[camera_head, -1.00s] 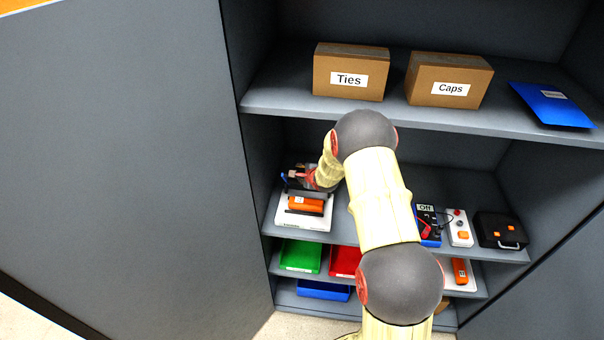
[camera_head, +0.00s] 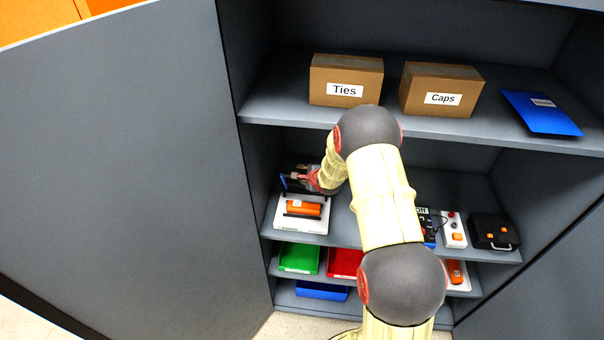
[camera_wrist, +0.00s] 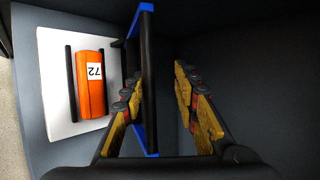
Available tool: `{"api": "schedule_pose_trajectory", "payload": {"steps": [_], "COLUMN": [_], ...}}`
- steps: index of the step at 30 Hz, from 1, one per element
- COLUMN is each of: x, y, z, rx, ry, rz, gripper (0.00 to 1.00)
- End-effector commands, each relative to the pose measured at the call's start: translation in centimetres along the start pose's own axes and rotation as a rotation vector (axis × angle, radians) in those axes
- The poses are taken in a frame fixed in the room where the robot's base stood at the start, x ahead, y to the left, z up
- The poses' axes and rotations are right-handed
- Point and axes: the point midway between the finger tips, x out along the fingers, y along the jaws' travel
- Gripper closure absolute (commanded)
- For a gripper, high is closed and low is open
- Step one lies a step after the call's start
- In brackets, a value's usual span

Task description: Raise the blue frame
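The blue frame (camera_wrist: 148,80) shows nearly edge-on in the wrist view, with a black bar along it and blue ends at top and bottom. It stands upright beside a white base holding an orange block. In the head view the frame (camera_head: 285,184) is small, dark with blue edges, at the left of the middle shelf. My gripper (camera_wrist: 155,88) is open, with one finger on each side of the frame. The left finger is close to it, and I cannot tell if it touches. The right finger is clearly apart. In the head view my gripper is partly hidden by my wrist.
The orange block (camera_wrist: 90,84) on its white base (camera_wrist: 58,118) is left of the frame. The cabinet's left wall is close. Ties box (camera_head: 345,78) and Caps box (camera_head: 440,88) stand on the shelf above. A black case (camera_head: 492,232) is at the right.

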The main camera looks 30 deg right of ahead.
Motion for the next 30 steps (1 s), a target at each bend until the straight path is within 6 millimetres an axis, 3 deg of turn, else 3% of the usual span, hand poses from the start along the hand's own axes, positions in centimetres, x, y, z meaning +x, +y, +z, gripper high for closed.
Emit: {"api": "schedule_pose_trajectory", "payload": {"steps": [18, 30], "x": [-3.7, -4.0], "y": [-1.7, -1.7], "z": [-0.1, -0.1], "rx": [0.0, 0.0], "ry": [0.0, 0.0], "rz": [-0.001, 0.0], "gripper": [0.71, 0.71]}}
